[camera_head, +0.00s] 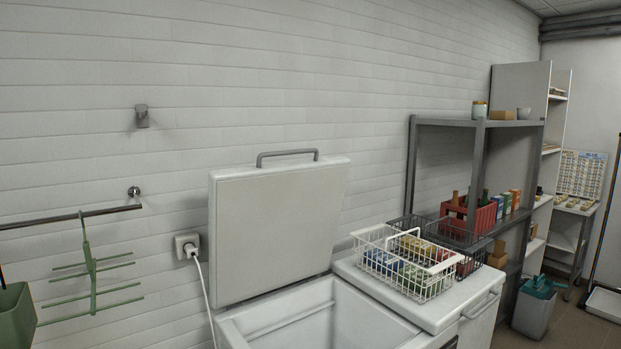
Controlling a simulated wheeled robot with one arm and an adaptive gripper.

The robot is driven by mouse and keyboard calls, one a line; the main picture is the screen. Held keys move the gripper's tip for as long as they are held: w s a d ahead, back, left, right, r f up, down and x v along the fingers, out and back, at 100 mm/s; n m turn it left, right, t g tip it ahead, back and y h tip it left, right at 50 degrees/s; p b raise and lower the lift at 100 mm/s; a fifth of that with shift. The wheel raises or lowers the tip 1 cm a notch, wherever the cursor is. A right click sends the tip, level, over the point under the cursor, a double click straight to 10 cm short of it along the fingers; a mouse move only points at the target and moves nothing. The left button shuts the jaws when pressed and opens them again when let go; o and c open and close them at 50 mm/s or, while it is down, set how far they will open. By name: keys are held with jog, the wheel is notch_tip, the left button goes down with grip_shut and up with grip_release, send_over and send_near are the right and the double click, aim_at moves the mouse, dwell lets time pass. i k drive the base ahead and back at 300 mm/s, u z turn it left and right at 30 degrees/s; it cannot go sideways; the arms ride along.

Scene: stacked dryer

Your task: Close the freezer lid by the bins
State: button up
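The white chest freezer (236,334) stands against the tiled wall, low in the middle of the view. Its lid (275,230) is raised, tilted back toward the wall, with a grey bar handle (287,154) along its top edge. The open inside of the freezer shows below the lid; its front is cut off by the picture's bottom edge. A green bin (15,320) is at the far left edge, and a grey bin (534,308) with teal contents stands on the floor at right. My gripper is not in view.
Beside the freezer at right is a closed white top (441,312) with a handle, carrying a white wire basket (400,268) of packets. A dark metal shelf (450,120) stands behind it. A green rack (92,268) hangs from a wall rail at left.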

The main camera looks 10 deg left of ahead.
aim_at(273, 226)
jog(key=u, duration=0.6)
jog(key=k, duration=0.65)
jog(key=u, duration=1)
jog(key=i, duration=1.45)
jog(key=z, duration=0.55)
